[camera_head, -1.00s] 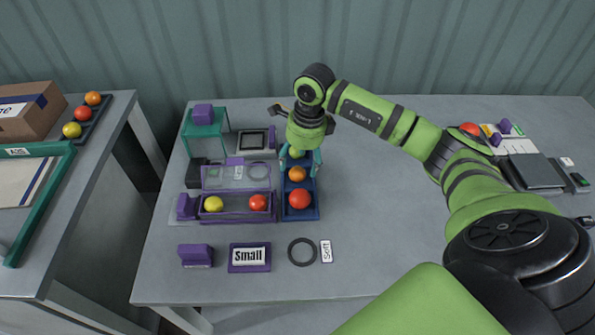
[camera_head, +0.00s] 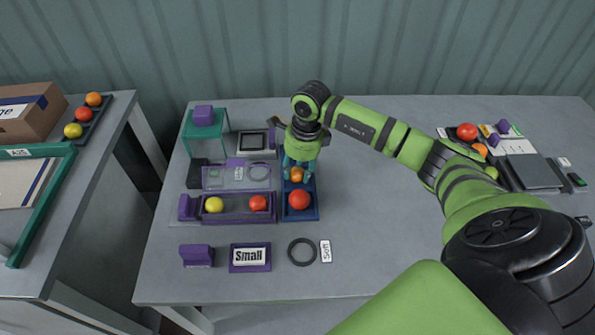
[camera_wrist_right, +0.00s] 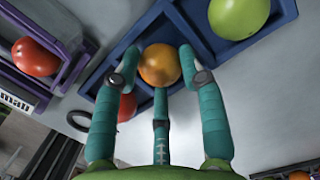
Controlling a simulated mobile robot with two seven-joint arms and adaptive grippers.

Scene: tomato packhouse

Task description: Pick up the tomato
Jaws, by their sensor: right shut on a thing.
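My right gripper (camera_head: 297,175) points down over the blue tray (camera_head: 313,212) and is shut on the orange tomato (camera_head: 297,174). In the right wrist view the orange tomato (camera_wrist_right: 160,65) sits between the teal fingers. I cannot tell whether it is clear of the tray. A red tomato (camera_head: 299,199) lies in the tray's front compartment. A green tomato (camera_wrist_right: 238,16) lies in another compartment in the right wrist view; in the head view my gripper hides it. My left gripper is not in view.
Left of the blue tray, a purple container (camera_head: 236,218) with a raised clear lid holds a yellow tomato (camera_head: 213,205) and a red tomato (camera_head: 258,203). A dark ring (camera_head: 291,254) and a "Small" sign (camera_head: 249,257) lie in front.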

